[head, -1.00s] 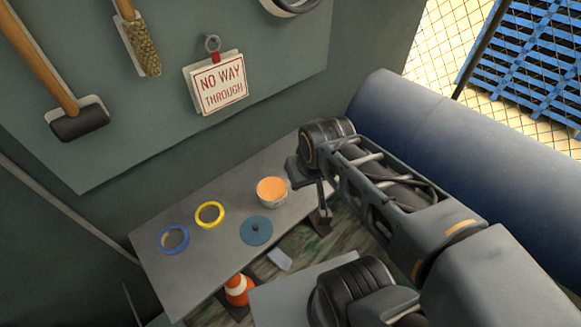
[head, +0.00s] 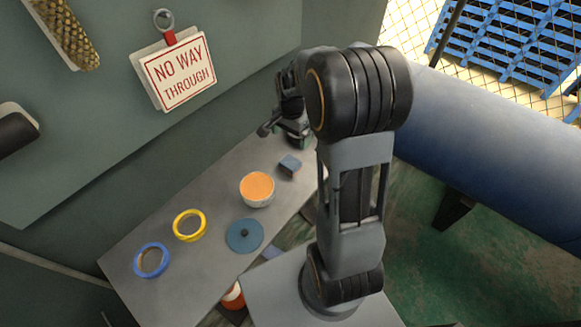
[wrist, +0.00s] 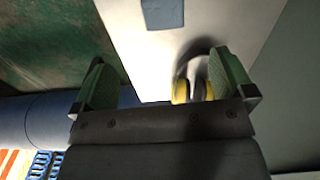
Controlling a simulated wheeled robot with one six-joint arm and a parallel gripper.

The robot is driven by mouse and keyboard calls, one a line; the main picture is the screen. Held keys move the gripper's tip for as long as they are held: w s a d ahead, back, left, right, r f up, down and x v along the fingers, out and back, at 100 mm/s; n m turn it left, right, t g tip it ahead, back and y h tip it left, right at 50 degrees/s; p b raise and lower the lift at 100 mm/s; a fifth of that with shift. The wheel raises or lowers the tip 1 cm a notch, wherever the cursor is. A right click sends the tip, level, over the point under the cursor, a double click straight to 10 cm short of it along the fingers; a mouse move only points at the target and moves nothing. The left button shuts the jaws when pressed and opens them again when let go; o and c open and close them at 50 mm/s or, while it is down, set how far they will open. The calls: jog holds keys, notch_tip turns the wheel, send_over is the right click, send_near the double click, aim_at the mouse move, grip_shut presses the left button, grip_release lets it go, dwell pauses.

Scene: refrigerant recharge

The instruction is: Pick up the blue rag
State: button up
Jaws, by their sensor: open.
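A small blue square, which looks like the folded blue rag (head: 290,165), lies on the grey table near its far end, just right of the orange-filled tub. It also shows at the top edge of the wrist view (wrist: 162,13), partly cut off. My gripper (head: 284,132) is over the far end of the table, beyond the rag, partly hidden by my arm in the head view. In the wrist view my gripper's jaws (wrist: 165,80) are spread wide, with the rag ahead of them and apart from them.
Yellow-and-black earmuffs (wrist: 195,82) lie near the right jaw in the wrist view. The table (head: 165,215) also holds an orange-filled tub (head: 257,189), a blue lid (head: 245,236), yellow tape (head: 189,225) and blue tape (head: 151,260). A sign (head: 180,70) hangs on the wall.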

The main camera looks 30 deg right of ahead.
send_over(290, 161)
jog(key=shift+m, duration=0.3)
jog(key=f, duration=0.8)
jog(key=shift+s+d+f, duration=0.15)
jog(key=shift+s+f, duration=0.05)
jog(key=shift+s, duration=0.2)
jog(key=shift+w+f, duration=0.15)
jog(key=shift+f, duration=1.5)
jog(key=shift+w+f, duration=0.1)
jog(key=shift+f, duration=1.55)
jog(key=c, duration=1)
jog(key=shift+r, duration=0.15)
